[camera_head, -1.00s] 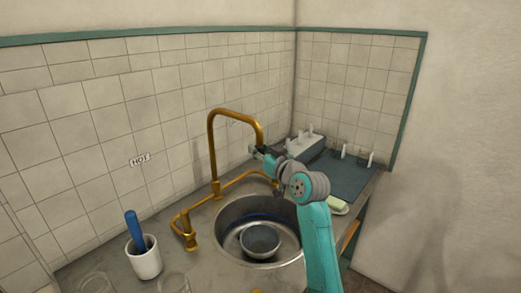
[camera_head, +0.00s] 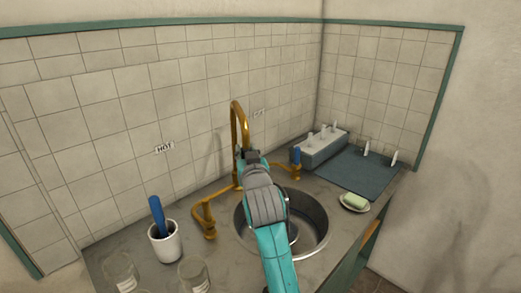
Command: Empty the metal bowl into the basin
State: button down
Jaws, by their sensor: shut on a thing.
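My gripper (camera_head: 243,154) is at the lower end of the gold spout (camera_head: 238,112), shut on it as far as I can see. My arm hides much of this contact. The round metal basin (camera_head: 318,212) is sunk into the counter below. The metal bowl (camera_head: 293,232) is inside the basin, mostly hidden behind my arm, with only a part of its right side showing. Its contents cannot be made out.
A white cup (camera_head: 164,247) with a blue handle stands left, near glass jars (camera_head: 120,270). Gold taps (camera_head: 208,222) flank the spout. A soap dish (camera_head: 354,203), a grey mat (camera_head: 355,172) and a grey box (camera_head: 322,148) are at right.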

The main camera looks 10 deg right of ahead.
jog(key=shift+a, duration=1.5)
jog(key=c, duration=0.8)
grip_release()
jog(key=shift+c, duration=0.2)
jog(key=shift+s, duration=0.1)
jog(key=s, duration=1.2)
jog(key=shift+d, duration=0.3)
